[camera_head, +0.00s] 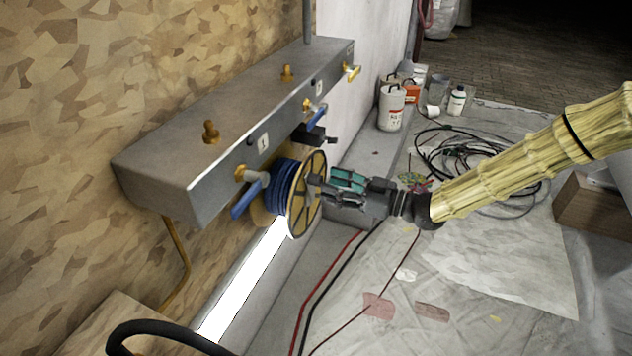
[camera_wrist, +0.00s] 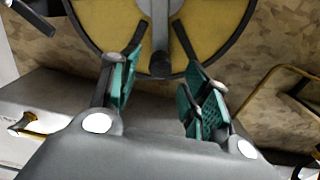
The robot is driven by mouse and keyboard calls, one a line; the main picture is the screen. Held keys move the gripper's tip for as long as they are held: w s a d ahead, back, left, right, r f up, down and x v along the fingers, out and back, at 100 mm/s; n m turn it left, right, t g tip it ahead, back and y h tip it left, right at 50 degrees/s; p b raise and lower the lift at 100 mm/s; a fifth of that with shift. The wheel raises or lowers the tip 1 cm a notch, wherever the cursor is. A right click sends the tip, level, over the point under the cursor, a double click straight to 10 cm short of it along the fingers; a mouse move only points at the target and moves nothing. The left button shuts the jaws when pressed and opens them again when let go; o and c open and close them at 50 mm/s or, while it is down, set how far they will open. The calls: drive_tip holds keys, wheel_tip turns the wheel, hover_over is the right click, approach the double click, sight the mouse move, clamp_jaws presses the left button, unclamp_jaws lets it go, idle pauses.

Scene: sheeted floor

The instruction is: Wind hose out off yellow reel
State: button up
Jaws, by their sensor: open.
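The yellow reel (camera_head: 307,199), with dark blue hose (camera_head: 282,186) wound on it, is mounted under the grey box on the wall in the head view. A dark crank handle (camera_head: 316,181) sticks out from its face. My gripper (camera_head: 334,184) is at the reel's face, with teal finger pads beside the handle. In the wrist view the yellow reel face (camera_wrist: 110,22) with its dark rim fills the top. The grey handle (camera_wrist: 179,52) points down between the open fingers (camera_wrist: 157,88). I cannot tell whether either pad touches it.
A grey box (camera_head: 245,115) with brass taps and blue levers juts from the wall above the reel. Red and black hoses (camera_head: 330,277) run along the sheeted floor (camera_head: 480,255). Containers (camera_head: 391,107) and coiled black cable (camera_head: 455,152) lie behind; a brown box (camera_head: 590,213) stands right.

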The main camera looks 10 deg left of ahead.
sight(316, 180)
drive_tip(key=shift+w+a, duration=0.25)
drive_tip(key=shift+a, duration=1.05)
drive_tip(key=shift+w+a, duration=0.2)
drive_tip(key=shift+a, duration=1.05)
clamp_jaws()
